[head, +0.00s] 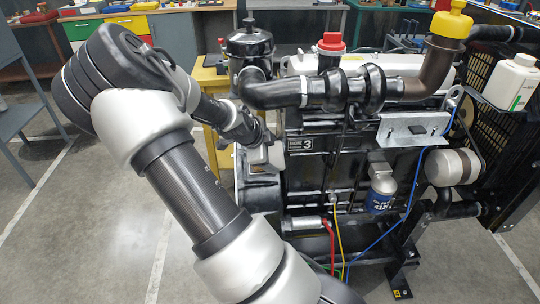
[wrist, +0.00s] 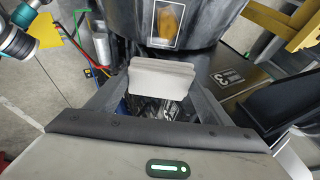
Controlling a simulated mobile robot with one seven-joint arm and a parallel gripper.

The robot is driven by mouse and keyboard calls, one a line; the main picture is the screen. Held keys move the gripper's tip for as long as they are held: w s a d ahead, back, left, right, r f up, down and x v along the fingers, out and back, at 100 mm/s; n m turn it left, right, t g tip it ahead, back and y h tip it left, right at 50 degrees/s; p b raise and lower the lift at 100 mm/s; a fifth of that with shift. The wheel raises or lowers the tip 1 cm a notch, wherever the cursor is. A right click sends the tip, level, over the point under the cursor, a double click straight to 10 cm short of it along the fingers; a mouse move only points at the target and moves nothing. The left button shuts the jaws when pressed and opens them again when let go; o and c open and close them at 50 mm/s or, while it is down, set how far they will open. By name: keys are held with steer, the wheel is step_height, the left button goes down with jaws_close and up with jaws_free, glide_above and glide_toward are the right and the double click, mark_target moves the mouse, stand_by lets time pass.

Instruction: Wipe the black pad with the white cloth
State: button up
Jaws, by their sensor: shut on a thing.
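The white cloth (wrist: 162,78) shows in the wrist view as a pale folded block between the fingers of my gripper (wrist: 158,92). My gripper is shut on it. Behind the cloth in the wrist view is a dark rounded housing with a small amber window (wrist: 168,24). In the head view my arm reaches to the left end of the engine, and the cloth cannot be made out clearly there. A small dark patch (head: 418,130) lies on a silver bracket (head: 395,136) on the engine's right side; it may be the black pad. My gripper is well left of it.
The engine (head: 330,160) fills the middle and right. A white bottle (head: 511,82) stands at the right. Floor is open at the left.

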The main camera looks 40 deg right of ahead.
steer(key=shift+w+d+f+b, duration=0.25)
steer(key=shift+w+f+b, duration=0.4)
steer(key=shift+f, duration=0.4)
steer(key=shift+w+d+f+b, duration=0.3)
steer(key=shift+w+f+b, duration=0.1)
steer(key=shift+f+b, duration=0.55)
steer(key=shift+w+d+f+b, duration=0.25)
steer(key=shift+w+f+b, duration=0.4)
steer(key=shift+f, duration=0.45)
steer(key=shift+w+d+f+b, duration=0.15)
steer(key=shift+f+b, duration=0.25)
steer(key=shift+f, duration=0.05)
steer(key=shift+w+d+f+b, duration=0.1)
steer(key=shift+w+f+b, duration=0.05)
steer(key=shift+f+b, duration=0.25)
steer(key=shift+w+a, duration=0.1)
